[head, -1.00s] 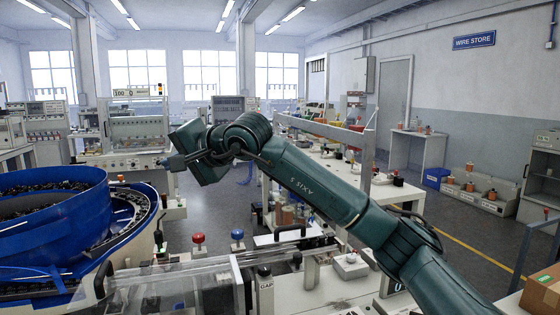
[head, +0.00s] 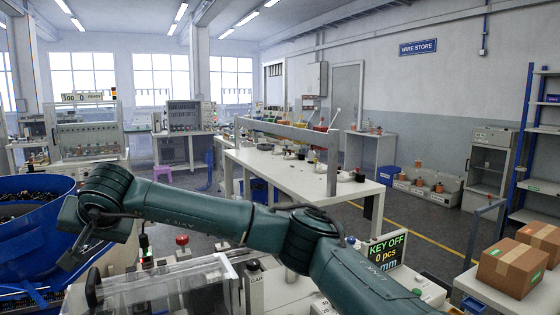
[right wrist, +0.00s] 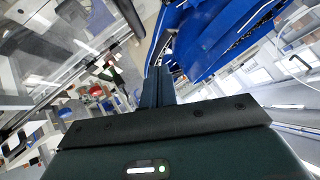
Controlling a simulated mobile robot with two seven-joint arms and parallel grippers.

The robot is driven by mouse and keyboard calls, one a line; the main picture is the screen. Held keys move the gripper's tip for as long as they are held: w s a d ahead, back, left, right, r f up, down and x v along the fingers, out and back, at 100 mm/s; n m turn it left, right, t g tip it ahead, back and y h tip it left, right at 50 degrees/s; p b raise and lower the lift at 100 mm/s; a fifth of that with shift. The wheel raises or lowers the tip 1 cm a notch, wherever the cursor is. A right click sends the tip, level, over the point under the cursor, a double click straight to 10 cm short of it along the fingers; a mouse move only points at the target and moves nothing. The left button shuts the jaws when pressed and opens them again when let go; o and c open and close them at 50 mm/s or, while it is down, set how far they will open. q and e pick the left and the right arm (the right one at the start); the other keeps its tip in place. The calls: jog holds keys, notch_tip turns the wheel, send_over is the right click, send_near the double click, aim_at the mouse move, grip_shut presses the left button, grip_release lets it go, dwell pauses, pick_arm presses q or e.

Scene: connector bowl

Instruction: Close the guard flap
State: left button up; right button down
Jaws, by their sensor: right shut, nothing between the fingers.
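The guard flap (head: 170,287) looks like a clear panel at the bottom left of the head view, beside a grey post marked GAP. A black handle (head: 93,290) stands at its left end. I cannot tell how far the flap stands open. My right arm reaches across the head view from the lower right. Its gripper (head: 72,252) points down at the left, above and left of the handle, and seems apart from it. In the right wrist view its dark fingers (right wrist: 158,84) are together and empty. My left gripper is not in view.
A blue bowl feeder (head: 35,225) stands close to the left of my right gripper. A red knob (head: 182,241) rises behind the flap. A display (head: 387,250) reads KEY OFF. A long white bench (head: 290,172) lies behind, and cardboard boxes (head: 515,268) sit at the right.

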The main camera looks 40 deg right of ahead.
aim_at(88, 281)
jog(key=shift+n+h, duration=0.3)
jog(key=shift+h, duration=0.1)
jog(key=f, duration=0.2)
jog(key=a+f+b, duration=0.2)
jog(key=f, duration=0.1)
jog(key=shift+w+a+f, duration=0.1)
jog(key=shift+w+f, duration=0.25)
jog(key=shift+a+f, duration=0.2)
jog(key=shift+f, duration=0.35)
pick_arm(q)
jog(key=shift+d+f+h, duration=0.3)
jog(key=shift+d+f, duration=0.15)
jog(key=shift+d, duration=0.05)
pick_arm(e)
jog(key=shift+a+f, duration=0.1)
jog(key=shift+f, duration=0.1)
